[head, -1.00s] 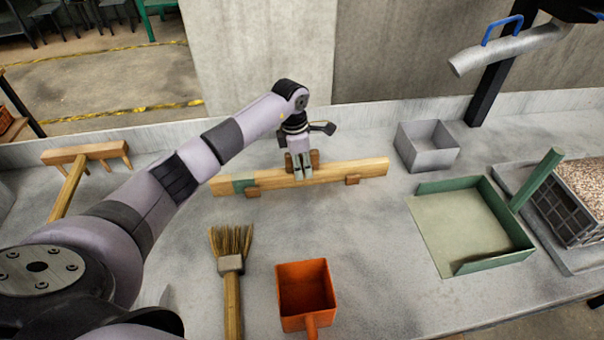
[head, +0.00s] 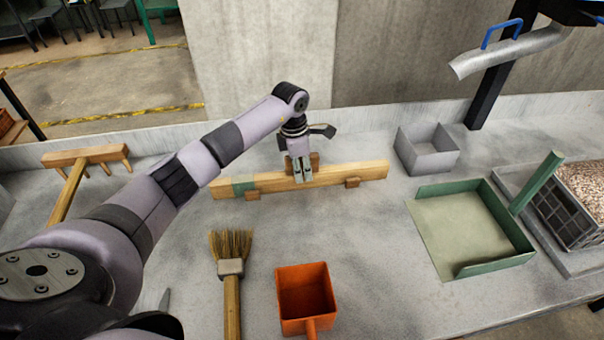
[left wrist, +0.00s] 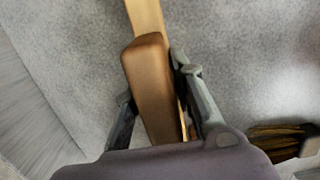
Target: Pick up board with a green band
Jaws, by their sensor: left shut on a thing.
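The exact finger contact is partly hidden. My right gripper is not in view.
A brush (head: 231,265) and an orange scoop (head: 305,292) lie in front of the board. A wooden rake (head: 85,155) is at left. A grey metal box (head: 426,155), a green dustpan-like tray (head: 460,225) and a crate of grain (head: 565,215) are at right.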

